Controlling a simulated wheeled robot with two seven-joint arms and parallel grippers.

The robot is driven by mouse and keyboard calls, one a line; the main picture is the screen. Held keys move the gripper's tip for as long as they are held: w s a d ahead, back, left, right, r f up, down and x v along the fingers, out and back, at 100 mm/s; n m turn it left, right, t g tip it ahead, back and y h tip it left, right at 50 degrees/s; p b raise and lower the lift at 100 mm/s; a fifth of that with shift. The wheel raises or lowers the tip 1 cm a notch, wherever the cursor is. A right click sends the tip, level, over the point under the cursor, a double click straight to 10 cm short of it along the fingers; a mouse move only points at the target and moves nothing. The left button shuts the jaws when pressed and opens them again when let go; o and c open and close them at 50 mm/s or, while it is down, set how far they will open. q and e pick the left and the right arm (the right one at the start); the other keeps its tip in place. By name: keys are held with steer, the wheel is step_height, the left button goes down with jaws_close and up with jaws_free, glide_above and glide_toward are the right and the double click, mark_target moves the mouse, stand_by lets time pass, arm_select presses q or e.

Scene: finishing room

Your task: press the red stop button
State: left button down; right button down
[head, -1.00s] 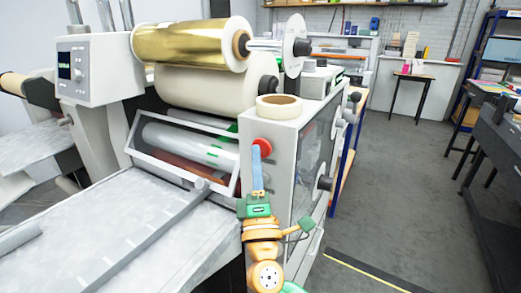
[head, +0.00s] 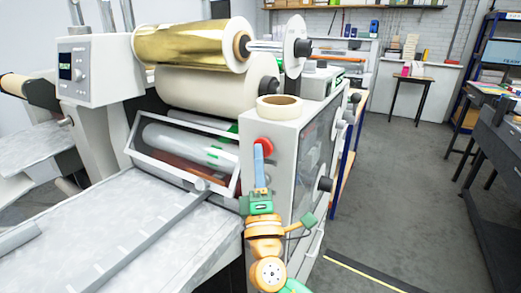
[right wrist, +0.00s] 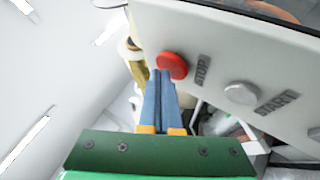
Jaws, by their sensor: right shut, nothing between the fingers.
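The red stop button (head: 265,146) is on the front face of the laminating machine's white side housing. In the right wrist view the red button (right wrist: 173,66) has the word STOP beside it. My right gripper (head: 258,147) is shut and empty, its blue fingers pointing up at the button. In the right wrist view the fingertips (right wrist: 161,72) overlap the button's left lower edge; I cannot tell whether they touch it. In the head view the fingers hide part of the button's left side. My left gripper is not in view.
A pale START button (right wrist: 241,93) is beside the stop button. A tape roll (head: 279,104) lies on top of the housing (head: 283,125). A gold foil roll (head: 190,44) and a control panel with a lit display (head: 79,68) are to the left. Open floor lies right.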

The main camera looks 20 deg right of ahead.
steer(key=shift+s+a, duration=0.5)
steer(key=shift+a, duration=0.1)
steer(key=shift+s+a, duration=0.8)
steer(key=shift+a, duration=0.2)
steer(key=shift+s+a, duration=0.75)
steer(key=shift+a, duration=0.25)
